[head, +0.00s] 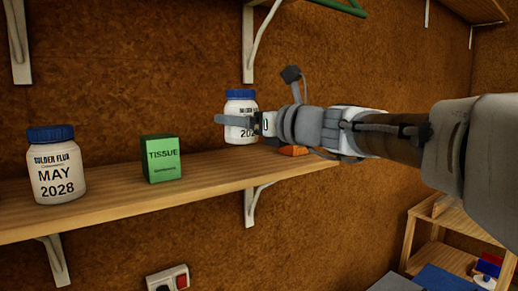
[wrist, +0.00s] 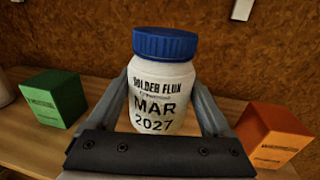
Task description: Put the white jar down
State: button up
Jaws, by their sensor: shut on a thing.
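The white jar (head: 241,104) has a blue lid and reads solder flux, MAR 2027 in the wrist view (wrist: 162,95). My gripper (head: 238,121) is shut on it, one finger on each side of its body. The jar is upright. In the head view its base appears a little above the wooden shelf (head: 110,198), between the green tissue box and the orange box.
Another white jar (head: 56,165), marked MAY 2028, stands at the left. Shelf between the green and orange boxes looks clear.

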aim_at(237, 141)
jog(key=shift+w+a+f, duration=0.1)
jog(key=shift+a+f, duration=0.35)
jog(key=shift+a, duration=0.1)
notch_tip(237, 141, down, 4)
jog(key=shift+r+b, duration=0.15)
jog(key=shift+b, duration=0.8)
jog(key=o, duration=1.5)
jog(key=shift+o, duration=0.2)
